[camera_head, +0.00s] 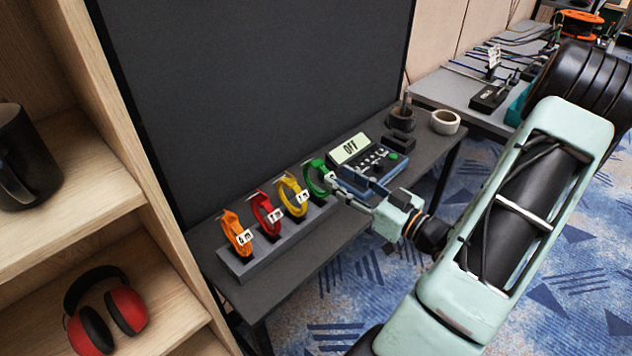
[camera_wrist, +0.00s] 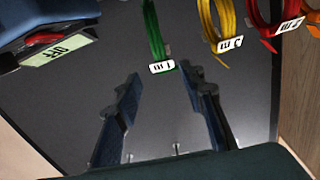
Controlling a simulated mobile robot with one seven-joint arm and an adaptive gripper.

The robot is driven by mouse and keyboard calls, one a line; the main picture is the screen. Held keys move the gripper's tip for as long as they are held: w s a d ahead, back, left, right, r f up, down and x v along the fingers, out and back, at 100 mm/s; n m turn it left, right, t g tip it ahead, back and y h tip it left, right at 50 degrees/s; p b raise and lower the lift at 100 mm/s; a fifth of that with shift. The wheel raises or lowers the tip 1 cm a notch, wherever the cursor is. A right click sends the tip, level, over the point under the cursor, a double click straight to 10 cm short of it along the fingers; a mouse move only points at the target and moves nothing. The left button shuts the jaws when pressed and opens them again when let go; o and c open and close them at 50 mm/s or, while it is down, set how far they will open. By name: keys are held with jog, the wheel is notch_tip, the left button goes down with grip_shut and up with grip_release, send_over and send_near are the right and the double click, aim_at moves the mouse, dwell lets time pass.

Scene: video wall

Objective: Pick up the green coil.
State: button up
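The green coil (camera_head: 314,180) stands in a grey holder (camera_head: 262,262) on the dark shelf, at the right end of a row of coils. It carries a white tag that seems to read 1 m. My gripper (camera_head: 340,187) is just right of it. In the wrist view the green coil (camera_wrist: 151,32) hangs at the top, ahead of the gap between the fingers. There my gripper (camera_wrist: 160,73) is open, one finger to each side, with no coil held. The tag shows level with the fingertips; the exact distance to the coil is unclear.
Yellow (camera_head: 289,197), red (camera_head: 264,213) and orange (camera_head: 236,234) coils stand to the left in the same holder. A meter reading OFF (camera_head: 350,149) sits close behind my gripper. Tape rolls (camera_head: 445,121) lie farther right. A dark panel rises behind the shelf.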

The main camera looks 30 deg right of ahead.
aim_at(324, 168)
jog(key=shift+x, duration=1.05)
jog(key=shift+r+x, duration=0.15)
jog(key=shift+x, duration=1.25)
jog(key=shift+r+x, duration=0.15)
jog(key=shift+x, duration=1.2)
jog(key=shift+a, duration=0.2)
jog(key=shift+c, duration=0.3)
jog(key=shift+s, duration=0.1)
grip_shut()
